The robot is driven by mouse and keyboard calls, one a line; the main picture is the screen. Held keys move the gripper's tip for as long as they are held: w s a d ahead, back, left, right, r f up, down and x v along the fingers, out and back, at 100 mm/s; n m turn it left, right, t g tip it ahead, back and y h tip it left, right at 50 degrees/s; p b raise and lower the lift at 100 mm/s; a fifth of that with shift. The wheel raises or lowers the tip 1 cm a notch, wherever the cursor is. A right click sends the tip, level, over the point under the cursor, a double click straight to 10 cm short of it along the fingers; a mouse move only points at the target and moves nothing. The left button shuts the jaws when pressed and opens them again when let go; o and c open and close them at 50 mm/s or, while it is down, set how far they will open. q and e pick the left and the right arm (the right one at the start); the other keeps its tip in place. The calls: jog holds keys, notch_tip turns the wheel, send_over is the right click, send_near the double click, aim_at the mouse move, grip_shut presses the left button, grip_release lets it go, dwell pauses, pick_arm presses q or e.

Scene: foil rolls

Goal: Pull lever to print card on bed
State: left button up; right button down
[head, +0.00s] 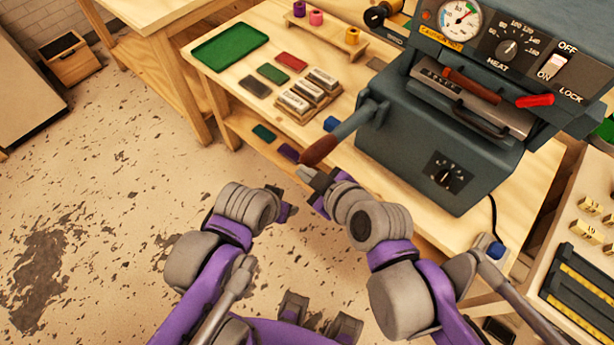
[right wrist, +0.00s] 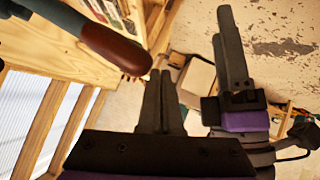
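The blue-grey press (head: 440,140) stands on the wooden bench. Its grey lever (head: 360,120) sticks out to the left, ending in a red-brown grip (head: 322,149). The grip also shows in the right wrist view (right wrist: 115,45). A metal bed (head: 478,108) shows at the press's front; I cannot make out a card on it.
The bench holds a green tray (head: 229,44), coloured foil blocks (head: 273,73), a wooden rack with pale blocks (head: 296,100) and a spool stand (head: 330,30). A side table with black-and-yellow trays (head: 580,285) is at right.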

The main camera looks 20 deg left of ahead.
pick_arm(q)
jog(key=shift+w+d+r+p, duration=0.1)
jog(key=shift+r+p, duration=0.85)
jog(key=shift+r, duration=0.9)
pick_arm(e)
jog(key=a+v, duration=0.1)
jog(key=v, duration=1)
jog(key=shift+s+r, duration=0.3)
jog(key=shift+s, duration=0.1)
jog(key=d+f+m+h, duration=0.4)
jog(key=d+f+m, duration=0.2)
jog(key=d, duration=0.6)
jog(key=w+d+f+m+h, duration=0.1)
jog(key=d+f+m+h, duration=0.4)
jog(key=d, duration=0.8)
jog(key=f+m, duration=0.2)
jog(key=m, duration=0.2)
jog(key=shift+w+m+g, duration=0.3)
jog(key=shift+m, duration=0.1)
jog(key=shift+a, duration=0.1)
